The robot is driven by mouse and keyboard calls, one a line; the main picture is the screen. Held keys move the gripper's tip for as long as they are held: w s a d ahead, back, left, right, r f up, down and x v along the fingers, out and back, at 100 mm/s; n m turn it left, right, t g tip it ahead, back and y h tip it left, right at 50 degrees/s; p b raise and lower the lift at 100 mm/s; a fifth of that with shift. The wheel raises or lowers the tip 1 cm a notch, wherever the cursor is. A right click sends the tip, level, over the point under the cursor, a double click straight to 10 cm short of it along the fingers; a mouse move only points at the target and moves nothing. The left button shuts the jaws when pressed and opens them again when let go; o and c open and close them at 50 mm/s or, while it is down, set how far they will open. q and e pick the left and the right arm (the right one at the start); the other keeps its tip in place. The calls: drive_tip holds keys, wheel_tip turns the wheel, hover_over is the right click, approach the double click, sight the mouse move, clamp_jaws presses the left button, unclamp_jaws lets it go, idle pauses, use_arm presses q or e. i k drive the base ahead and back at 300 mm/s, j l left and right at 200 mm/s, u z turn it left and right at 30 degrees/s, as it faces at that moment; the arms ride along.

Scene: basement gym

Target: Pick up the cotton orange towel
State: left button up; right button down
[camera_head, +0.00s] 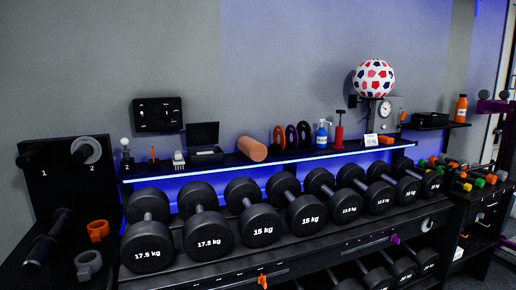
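A salmon-orange roll (252,149) lies on its side on the narrow shelf above the dumbbells, near the middle. I cannot tell whether it is a rolled towel or a foam roller. A small flat orange item (386,140) lies on the same shelf farther right, beside a white label card; it may be a folded towel, but it is too small to tell. Neither of my grippers shows in the head view.
The shelf (330,151) also holds a black box (204,144), several upright discs (291,136), a blue spray bottle (322,134) and a red pump (339,130). Dumbbells (305,214) fill the rack below. A patterned ball (373,78) sits above the shelf's right part.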

sight(257, 152)
drive_tip(key=i+l, duration=0.15)
drive_tip(key=l, duration=0.2)
drive_tip(key=i+l, duration=0.2)
drive_tip(key=l, duration=0.2)
drive_tip(key=i+l, duration=0.15)
drive_tip(key=l, duration=0.2)
drive_tip(key=i+l+u, duration=0.1)
drive_tip(key=l, duration=0.25)
drive_tip(key=i+l, duration=0.25)
drive_tip(key=l, duration=0.15)
drive_tip(key=i+l, duration=0.15)
drive_tip(key=l, duration=0.2)
